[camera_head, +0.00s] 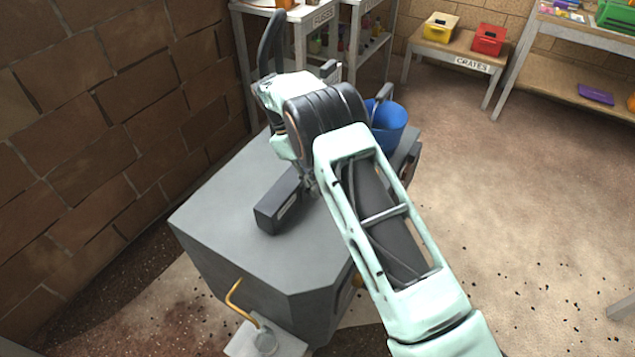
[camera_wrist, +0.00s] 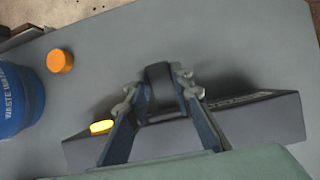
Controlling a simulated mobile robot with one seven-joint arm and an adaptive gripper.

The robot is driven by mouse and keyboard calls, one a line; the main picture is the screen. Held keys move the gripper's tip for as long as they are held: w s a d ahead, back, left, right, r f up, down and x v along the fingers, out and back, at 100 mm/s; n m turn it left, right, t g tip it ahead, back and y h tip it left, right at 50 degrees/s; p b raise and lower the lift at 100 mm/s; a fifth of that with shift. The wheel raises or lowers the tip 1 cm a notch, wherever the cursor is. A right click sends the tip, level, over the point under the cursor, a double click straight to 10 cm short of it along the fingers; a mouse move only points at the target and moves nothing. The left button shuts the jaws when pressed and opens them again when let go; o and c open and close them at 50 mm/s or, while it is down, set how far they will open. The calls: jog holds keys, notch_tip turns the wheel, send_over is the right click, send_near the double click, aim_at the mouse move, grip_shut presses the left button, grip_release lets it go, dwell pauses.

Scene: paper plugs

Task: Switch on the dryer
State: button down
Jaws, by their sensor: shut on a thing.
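The dryer appears to be the long dark box on top of a grey cabinet (camera_head: 240,215). One end of this dark box (camera_head: 270,215) shows in the head view, left of my arm. In the wrist view the box (camera_wrist: 262,117) lies across the lower part, with partly hidden lettering. A bright yellow lamp or button (camera_wrist: 102,127) is at its left end. My gripper (camera_wrist: 158,82) is shut on a dark lever-like part (camera_wrist: 158,73) that stands at the box, with a finger on each side. In the head view my wrist hides the fingers and lever.
A blue waste water bucket (camera_head: 388,125) stands at the cabinet's far right; it also shows in the wrist view (camera_wrist: 18,100). A small orange knob (camera_wrist: 60,61) sits beside it. A brick wall (camera_head: 110,90) is at the left. The floor at the right (camera_head: 520,210) is mostly clear.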

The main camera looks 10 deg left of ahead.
jog(key=shift+r, duration=0.1)
dwell(0.3)
jog(key=c, duration=1.7)
grip_release()
jog(key=shift+a, duration=0.1)
jog(key=shift+v, duration=3.75)
